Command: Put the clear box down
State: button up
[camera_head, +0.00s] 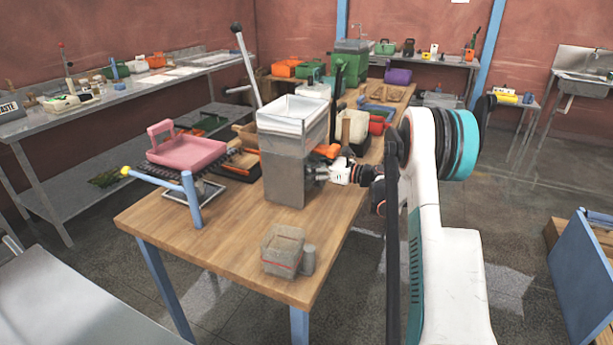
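A tall grey, see-through-looking box (285,172) stands upright on the wooden table, with a wider tray-like top (292,118) that is pale inside. I cannot tell for sure whether this is the clear box. A smaller greyish box (281,252) with a red line around it sits near the table's front edge and also looks partly see-through. My gripper (322,174) is at the right side of the tall box, its fingers pointing left at the box's wall. Whether it touches or grips the box is too small to tell.
A small grey cylinder (308,260) stands beside the smaller box. Orange, red and green items crowd the table behind. The front left tabletop is bare.

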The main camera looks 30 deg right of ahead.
jog(key=shift+w+a, duration=0.2)
jog(key=shift+w, duration=0.05)
jog(key=shift+f, duration=0.15)
jog(key=shift+f+b, duration=0.85)
jog(key=shift+f, duration=0.75)
jog(key=shift+f, duration=0.1)
jog(key=o, duration=1.2)
jog(key=shift+r, duration=0.2)
jog(key=p+v, duration=0.2)
jog(key=v, duration=1)
jog(key=shift+f+p, duration=0.1)
jog(key=shift+p, duration=0.3)
